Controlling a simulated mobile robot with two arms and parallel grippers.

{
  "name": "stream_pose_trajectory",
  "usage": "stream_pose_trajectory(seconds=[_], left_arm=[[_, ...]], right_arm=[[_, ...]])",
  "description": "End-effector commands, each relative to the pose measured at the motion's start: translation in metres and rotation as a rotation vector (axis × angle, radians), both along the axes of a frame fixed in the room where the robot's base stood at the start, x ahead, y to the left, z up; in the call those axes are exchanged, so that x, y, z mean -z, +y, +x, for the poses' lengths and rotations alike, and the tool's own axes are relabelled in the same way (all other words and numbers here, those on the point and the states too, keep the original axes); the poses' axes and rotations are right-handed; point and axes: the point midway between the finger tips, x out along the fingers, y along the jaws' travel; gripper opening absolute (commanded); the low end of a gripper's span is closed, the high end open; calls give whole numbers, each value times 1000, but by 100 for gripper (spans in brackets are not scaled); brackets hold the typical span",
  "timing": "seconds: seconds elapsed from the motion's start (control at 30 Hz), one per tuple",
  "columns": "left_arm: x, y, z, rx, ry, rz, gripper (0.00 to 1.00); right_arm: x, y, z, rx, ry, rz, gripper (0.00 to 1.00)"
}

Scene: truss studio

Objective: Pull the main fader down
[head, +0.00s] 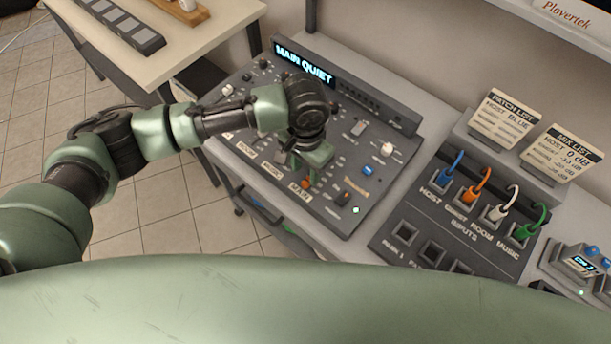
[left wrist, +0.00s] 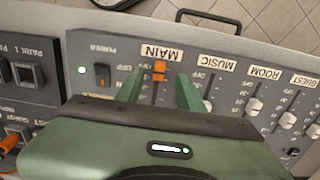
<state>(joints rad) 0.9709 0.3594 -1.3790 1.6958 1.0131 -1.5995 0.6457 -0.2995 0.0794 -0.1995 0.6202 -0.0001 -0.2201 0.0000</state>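The main fader has an orange cap, seen in the left wrist view (left wrist: 159,70) close to the MAIN label (left wrist: 161,53). The cap also shows in the head view (head: 306,182), just below my left gripper, at the end of its slot near the panel's front edge. My left gripper (head: 300,168) points down over the mixer (head: 370,205). In the left wrist view its two green fingers (left wrist: 159,90) stand apart, one on each side of the fader slot, with visible gaps to the cap. The mixer display (head: 303,65) reads "MAIN QUIET". My right gripper is not in view.
The MUSIC, ROOM and GUEST faders with white caps (left wrist: 255,104) lie beside the main one. A power switch (left wrist: 102,74) is on its other side. A patch panel with coloured cables (head: 470,192) stands right of the mixer. A wooden table (head: 185,45) is at the upper left.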

Motion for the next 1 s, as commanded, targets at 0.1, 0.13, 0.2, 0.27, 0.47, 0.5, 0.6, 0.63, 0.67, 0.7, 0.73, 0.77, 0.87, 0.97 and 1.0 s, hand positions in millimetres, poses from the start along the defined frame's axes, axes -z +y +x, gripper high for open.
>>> stream_pose_trajectory(seconds=[0.1,0.13,0.2,0.27,0.47,0.5,0.6,0.63,0.67,0.7,0.73,0.77,0.87,0.97,1.0], left_arm=[[-18,0,0,1,-2,-1,38],[-21,0,0,0,-2,-1,38],[-28,1,0,0,0,0,38],[-32,1,0,0,0,0,38],[-34,1,-1,-1,1,2,38],[-34,1,-1,-1,0,1,38],[-34,1,-1,-1,0,1,38],[-34,1,-1,-1,0,1,38],[-34,1,-1,-1,0,1,38],[-34,1,-1,0,0,1,38],[-34,1,-1,0,0,1,38],[-34,1,-1,0,0,1,38],[-33,0,-2,2,2,-2,38],[-29,-10,-11,23,4,-38,38],[-26,-17,-18,37,4,-67,38]], right_arm=[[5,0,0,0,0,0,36],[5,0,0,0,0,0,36],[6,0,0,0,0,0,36],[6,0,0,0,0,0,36],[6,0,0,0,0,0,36],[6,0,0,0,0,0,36],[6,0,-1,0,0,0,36],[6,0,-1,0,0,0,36],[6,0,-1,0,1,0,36],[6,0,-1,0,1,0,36],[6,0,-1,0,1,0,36],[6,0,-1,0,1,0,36],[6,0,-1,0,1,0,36],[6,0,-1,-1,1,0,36],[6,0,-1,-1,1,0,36]])
